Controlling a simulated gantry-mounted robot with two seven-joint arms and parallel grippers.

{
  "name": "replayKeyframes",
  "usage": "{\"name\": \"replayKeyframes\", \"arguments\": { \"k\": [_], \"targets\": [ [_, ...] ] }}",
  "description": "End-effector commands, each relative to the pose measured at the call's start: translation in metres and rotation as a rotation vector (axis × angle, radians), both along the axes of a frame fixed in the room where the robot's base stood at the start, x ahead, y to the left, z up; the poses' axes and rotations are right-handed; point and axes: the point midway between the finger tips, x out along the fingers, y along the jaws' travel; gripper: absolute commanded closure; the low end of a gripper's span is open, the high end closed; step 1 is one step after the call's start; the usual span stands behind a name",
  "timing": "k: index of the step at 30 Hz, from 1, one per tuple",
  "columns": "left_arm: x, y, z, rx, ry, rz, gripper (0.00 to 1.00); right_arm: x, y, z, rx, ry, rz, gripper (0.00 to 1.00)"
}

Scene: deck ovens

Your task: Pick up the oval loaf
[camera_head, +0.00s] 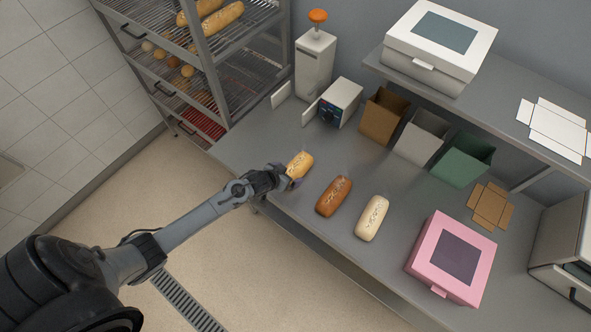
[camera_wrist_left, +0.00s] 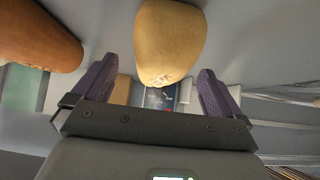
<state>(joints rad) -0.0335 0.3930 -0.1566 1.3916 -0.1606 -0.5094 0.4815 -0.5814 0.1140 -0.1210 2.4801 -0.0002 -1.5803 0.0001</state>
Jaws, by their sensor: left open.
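Three loaves lie in a row on the grey counter: a golden loaf (camera_head: 300,164), a brown loaf (camera_head: 333,196) and a pale cream loaf (camera_head: 372,217). I cannot tell from shape alone which one is called oval. My left gripper (camera_head: 287,180) is at the near end of the golden loaf and partly covers it. In the left wrist view, the purple fingers (camera_wrist_left: 157,68) are open, with the golden loaf (camera_wrist_left: 170,40) centred in the gap between and beyond them. Contact is not visible. The brown loaf (camera_wrist_left: 38,35) lies off to the left there. My right gripper is not in view.
Brown (camera_head: 384,115), white (camera_head: 421,138) and green (camera_head: 463,159) open boxes stand behind the loaves. A pink box (camera_head: 451,258) is at the right. A blue-fronted device (camera_head: 340,101) and white dispenser (camera_head: 314,65) stand at the back left. A bread rack (camera_head: 205,60) is further left.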

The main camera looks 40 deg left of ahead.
Motion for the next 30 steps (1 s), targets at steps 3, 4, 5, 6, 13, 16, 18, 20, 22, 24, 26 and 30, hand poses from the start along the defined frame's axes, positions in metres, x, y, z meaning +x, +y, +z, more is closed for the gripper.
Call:
{"name": "replayKeyframes", "arguments": {
  "k": [3,4,5,6,13,16,18,20,22,24,26,30],
  "targets": [
    [0.004,0.0,-0.002,0.0,-0.001,0.0,0.0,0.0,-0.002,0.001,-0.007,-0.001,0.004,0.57],
    [0.006,0.001,-0.003,0.0,-0.001,0.0,0.0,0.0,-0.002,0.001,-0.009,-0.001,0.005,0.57],
    [0.008,0.001,-0.005,0.0,-0.001,0.0,0.0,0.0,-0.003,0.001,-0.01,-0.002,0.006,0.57],
    [0.011,0.001,-0.006,0.0,-0.001,0.0,0.0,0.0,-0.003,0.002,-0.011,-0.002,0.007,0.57],
    [0.031,0.003,-0.023,0.0,0.0,0.0,0.0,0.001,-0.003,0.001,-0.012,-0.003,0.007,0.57],
    [0.036,0.003,-0.029,0.0,0.0,0.0,0.0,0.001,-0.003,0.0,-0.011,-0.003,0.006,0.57],
    [0.039,0.003,-0.031,0.0,-0.001,0.0,0.0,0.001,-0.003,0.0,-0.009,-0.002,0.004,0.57],
    [0.04,0.003,-0.032,0.0,-0.001,0.0,0.0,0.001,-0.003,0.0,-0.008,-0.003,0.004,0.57],
    [0.041,0.003,-0.033,0.0,-0.001,0.0,0.0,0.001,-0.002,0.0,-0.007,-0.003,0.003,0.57],
    [0.041,0.003,-0.033,0.0,-0.001,0.0,0.0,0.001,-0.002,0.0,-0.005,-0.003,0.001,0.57],
    [0.041,0.003,-0.033,0.0,-0.001,0.0,0.0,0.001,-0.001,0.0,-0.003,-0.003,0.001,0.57],
    [0.04,0.003,-0.033,0.0,-0.001,0.0,0.11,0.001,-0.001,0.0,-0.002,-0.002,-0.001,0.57]
  ]
}}
